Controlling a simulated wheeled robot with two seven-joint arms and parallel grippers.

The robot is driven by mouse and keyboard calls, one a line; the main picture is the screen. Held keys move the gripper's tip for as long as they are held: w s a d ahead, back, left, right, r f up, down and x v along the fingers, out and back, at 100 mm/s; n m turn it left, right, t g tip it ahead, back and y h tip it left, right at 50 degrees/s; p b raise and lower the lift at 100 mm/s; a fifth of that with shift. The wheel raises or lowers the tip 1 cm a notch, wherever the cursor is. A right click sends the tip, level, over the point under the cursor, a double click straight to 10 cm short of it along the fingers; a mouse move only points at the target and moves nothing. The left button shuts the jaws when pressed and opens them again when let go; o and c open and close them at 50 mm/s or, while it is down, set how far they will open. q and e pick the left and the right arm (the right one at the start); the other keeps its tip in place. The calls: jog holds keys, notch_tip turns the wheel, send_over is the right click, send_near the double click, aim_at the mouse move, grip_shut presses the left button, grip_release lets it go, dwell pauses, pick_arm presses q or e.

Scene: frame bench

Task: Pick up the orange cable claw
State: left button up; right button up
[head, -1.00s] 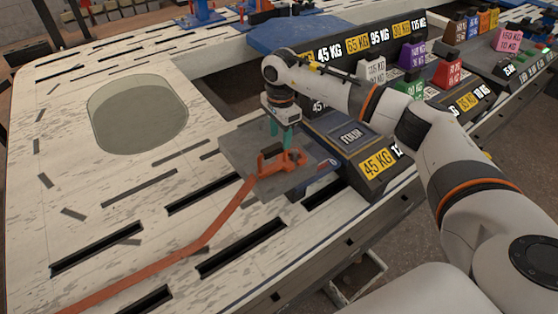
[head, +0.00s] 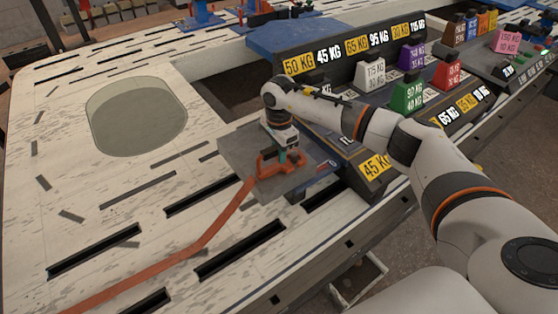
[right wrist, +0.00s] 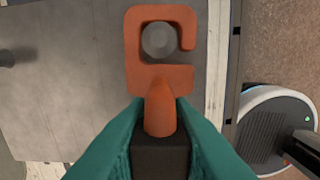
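The orange cable claw (head: 268,164) lies on a square grey plate (head: 235,157) on the bench. An orange strap (head: 222,232) runs from it to the lower left. The right wrist view shows its squared hook (right wrist: 133,50) around a round grey peg (right wrist: 158,41) and its narrow neck pointing towards my gripper. My right gripper (head: 289,157) is low over the claw. Its teal fingers (right wrist: 160,118) are on both sides of the neck and look open; any contact is hard to judge. My left gripper is out of view.
A rack of labelled weight blocks (head: 407,95) stands behind and right of my right arm. The pale slotted bench top (head: 130,195) has a rounded glassy panel (head: 137,115) at left. The bench edge runs below my right arm.

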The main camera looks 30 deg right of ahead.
grip_shut()
jog(key=shift+r, duration=0.1)
jog(key=shift+w, duration=0.1)
jog(key=shift+r, duration=0.1)
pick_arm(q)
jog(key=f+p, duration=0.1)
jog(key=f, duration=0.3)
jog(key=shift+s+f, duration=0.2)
pick_arm(e)
notch_tip(320, 180, up, 10)
jog(key=shift+f, duration=0.1)
